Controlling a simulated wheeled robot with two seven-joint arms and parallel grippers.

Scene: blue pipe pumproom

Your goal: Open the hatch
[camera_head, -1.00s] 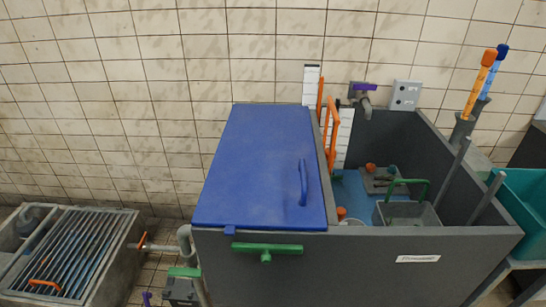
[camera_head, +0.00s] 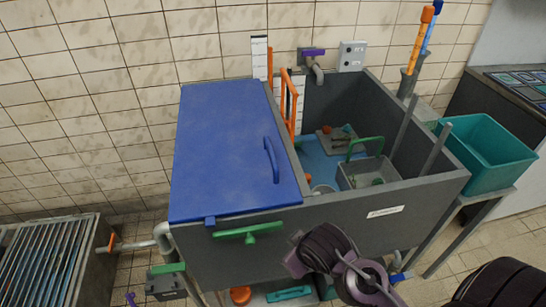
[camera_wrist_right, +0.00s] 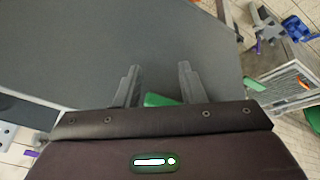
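The hatch is a flat blue lid (camera_head: 225,150) lying shut over the left part of a grey tank (camera_head: 330,225). A blue bar handle (camera_head: 271,160) stands on its right side. A blue tab (camera_head: 210,220) sits at its front edge, and a green T-shaped handle (camera_head: 249,232) is on the tank front just below. My right arm reaches in front of the tank, right of the green handle. In the right wrist view my right gripper (camera_wrist_right: 158,75) is open and empty before a grey surface. A green piece (camera_wrist_right: 160,99) shows low between its fingers. My left gripper is out of view.
The tank's open right part holds a grey basket (camera_head: 368,172) and small items. An orange rail (camera_head: 289,103) stands beside the lid. A teal tub (camera_head: 485,155) is at right, a grated basin (camera_head: 50,255) at left, and a tiled wall behind.

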